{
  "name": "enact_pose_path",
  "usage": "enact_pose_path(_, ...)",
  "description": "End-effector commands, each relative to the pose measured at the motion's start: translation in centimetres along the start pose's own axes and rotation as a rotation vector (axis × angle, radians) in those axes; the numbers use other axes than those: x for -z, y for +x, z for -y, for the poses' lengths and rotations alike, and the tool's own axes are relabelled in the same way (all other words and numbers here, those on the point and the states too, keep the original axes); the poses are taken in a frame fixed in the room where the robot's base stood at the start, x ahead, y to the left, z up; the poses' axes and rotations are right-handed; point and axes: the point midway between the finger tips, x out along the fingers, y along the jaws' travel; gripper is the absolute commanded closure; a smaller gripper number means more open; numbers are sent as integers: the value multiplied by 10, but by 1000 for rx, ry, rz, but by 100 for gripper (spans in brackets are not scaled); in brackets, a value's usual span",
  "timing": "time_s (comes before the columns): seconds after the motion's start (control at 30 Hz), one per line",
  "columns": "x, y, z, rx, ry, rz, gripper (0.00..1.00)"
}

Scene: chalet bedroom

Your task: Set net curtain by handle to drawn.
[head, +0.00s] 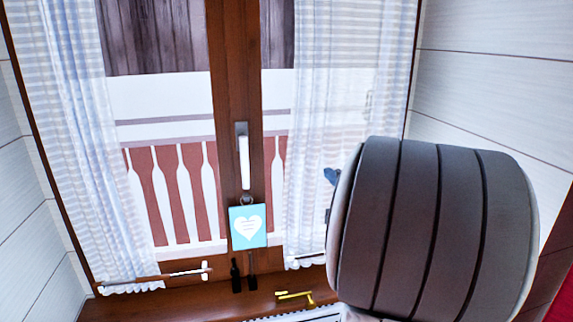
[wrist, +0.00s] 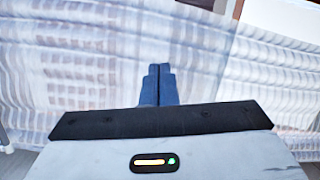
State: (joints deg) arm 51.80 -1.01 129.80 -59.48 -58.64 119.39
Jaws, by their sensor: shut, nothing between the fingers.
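Sheer white striped net curtains hang at the window, a left panel (head: 75,130) and a right panel (head: 322,110), with a wide gap between them. A thin white rod handle (head: 187,272) sticks out from the bottom of the left panel. A similar rod (head: 312,258) shows at the bottom of the right panel, partly hidden by my arm. My gripper (wrist: 158,72) is shut and empty in the wrist view, its blue fingers in front of striped net fabric (wrist: 70,75). In the head view, a small blue part (head: 331,176) beside my arm appears to be its fingers, near the right panel.
A blue heart sign (head: 248,227) hangs below the white window handle (head: 243,158). Panelled walls (head: 490,80) flank the window.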

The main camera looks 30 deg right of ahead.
Motion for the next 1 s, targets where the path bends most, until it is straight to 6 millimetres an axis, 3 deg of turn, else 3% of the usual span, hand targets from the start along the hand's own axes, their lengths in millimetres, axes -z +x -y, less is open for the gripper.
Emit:
enact_pose_path(0.13, 3, -10, -7, -5, 165, 31, 100)
enact_pose_path(0.33, 2, -5, -10, -7, 227, 48, 100)
enact_pose_path(0.47, 0, 14, -10, -7, 227, 50, 100)
enact_pose_path(0.83, -4, 92, -10, -8, 225, 48, 100)
enact_pose_path(1.0, -30, 94, -3, -6, 224, 47, 100)
